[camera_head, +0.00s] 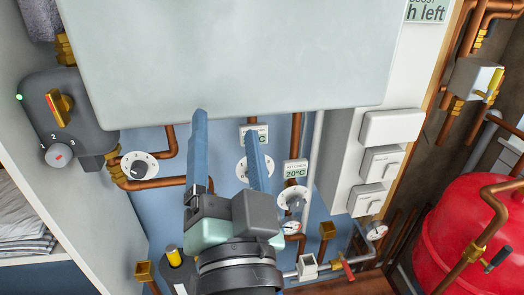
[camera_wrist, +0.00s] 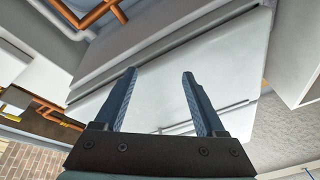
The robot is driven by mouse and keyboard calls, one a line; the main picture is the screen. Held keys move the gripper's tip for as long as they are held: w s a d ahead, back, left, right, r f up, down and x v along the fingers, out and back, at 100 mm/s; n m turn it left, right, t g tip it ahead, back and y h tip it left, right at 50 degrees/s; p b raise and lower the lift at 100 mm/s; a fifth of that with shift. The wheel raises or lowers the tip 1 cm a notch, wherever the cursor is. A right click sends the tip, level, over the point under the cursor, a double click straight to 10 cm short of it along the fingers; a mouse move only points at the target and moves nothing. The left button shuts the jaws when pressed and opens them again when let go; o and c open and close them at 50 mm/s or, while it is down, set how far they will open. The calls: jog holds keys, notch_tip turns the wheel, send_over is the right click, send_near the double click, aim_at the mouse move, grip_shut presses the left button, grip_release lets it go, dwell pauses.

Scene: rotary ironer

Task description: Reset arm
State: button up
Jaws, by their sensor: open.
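My gripper (camera_head: 228,150) is open, with its two blue fingers spread and nothing between them. In the head view it reaches up from the bottom middle, in front of the blue panel and below a large pale box (camera_head: 230,50). In the wrist view my gripper (camera_wrist: 160,100) also shows empty, its fingers pointing at a pale flat surface (camera_wrist: 160,85). I cannot tell how far the fingers are from it. My fingers partly hide the middle dial (camera_head: 242,170).
Left are a grey pump unit (camera_head: 68,120), a dial (camera_head: 139,166) and copper pipes. Right of my gripper are a 20°C label (camera_head: 295,172), gauges, white switch boxes (camera_head: 381,163) and a red tank (camera_head: 470,235). Folded cloth (camera_head: 22,225) lies on a shelf at the left.

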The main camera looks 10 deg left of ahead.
jog(key=shift+w+d+r+t+h, duration=0.1)
jog(key=shift+d+r+t+h, duration=0.2)
jog(key=shift+d, duration=0.3)
jog(key=s+d+r+n+t+h, duration=0.1)
jog(key=d+r, duration=0.4)
jog(key=r, duration=0.5)
jog(key=s+d+r+n+t+h, duration=0.2)
jog(key=d+r+t+h, duration=0.3)
jog(key=r, duration=0.5)
jog(key=shift+s+t+h, duration=0.3)
jog(key=shift+s+h, duration=0.2)
jog(key=shift+s, duration=0.05)
